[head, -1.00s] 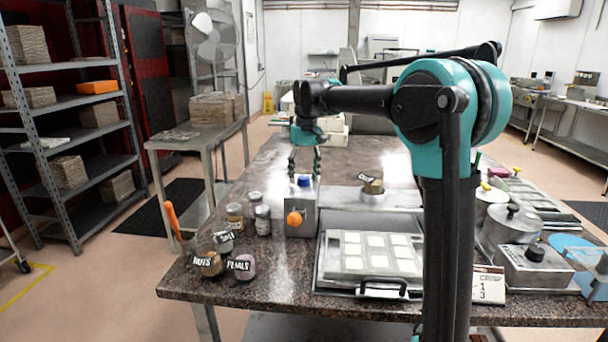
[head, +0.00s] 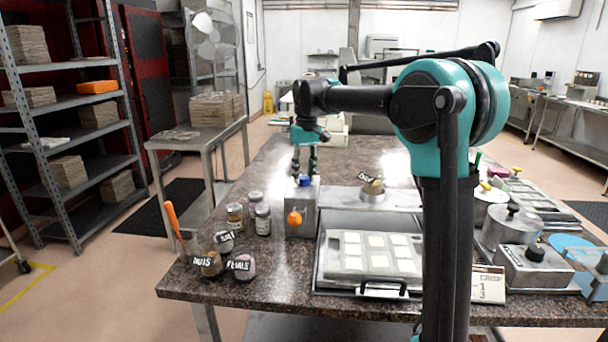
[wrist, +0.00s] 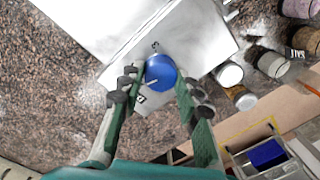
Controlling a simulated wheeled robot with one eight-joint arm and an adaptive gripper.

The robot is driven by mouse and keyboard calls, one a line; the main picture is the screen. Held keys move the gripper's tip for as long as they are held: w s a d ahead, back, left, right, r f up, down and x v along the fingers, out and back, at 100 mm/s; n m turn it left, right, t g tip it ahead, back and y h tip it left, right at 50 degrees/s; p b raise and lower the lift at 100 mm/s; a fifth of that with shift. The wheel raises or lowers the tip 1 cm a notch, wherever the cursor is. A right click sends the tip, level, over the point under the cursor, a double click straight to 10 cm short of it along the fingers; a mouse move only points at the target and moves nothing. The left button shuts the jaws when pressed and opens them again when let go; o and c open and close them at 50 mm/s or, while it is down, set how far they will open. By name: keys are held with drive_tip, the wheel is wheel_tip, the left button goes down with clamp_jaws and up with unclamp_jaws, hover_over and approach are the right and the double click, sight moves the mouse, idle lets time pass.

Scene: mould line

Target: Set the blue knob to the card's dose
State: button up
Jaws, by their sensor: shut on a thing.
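The blue knob (head: 304,181) sits on top of a grey metal box (head: 301,215) on the granite table. In the wrist view the blue knob (wrist: 160,70) has a short white line on it, pointing toward the lower left. My gripper (head: 304,168) reaches down from above. In the wrist view its fingers (wrist: 160,84) are closed on both sides of the knob. The card (head: 488,284) stands at the front right of the table and reads "CRISP" with 1 and 3 below.
An orange knob (head: 294,218) is on the box's front. Several jars (head: 263,219) and labelled pots (head: 241,266) stand to its left. A mould tray (head: 368,255) lies to its right. A metal pot (head: 514,226) and a box with a black knob (head: 535,265) stand farther right.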

sight(305, 176)
drive_tip(key=shift+n, duration=2)
drive_tip(key=o, duration=1.2)
drive_tip(key=shift+c, duration=0.2)
wheel_tip(305, 176, up, 12)
drive_tip(key=shift+w+d, duration=0.15)
drive_tip(key=shift+w, duration=0.15)
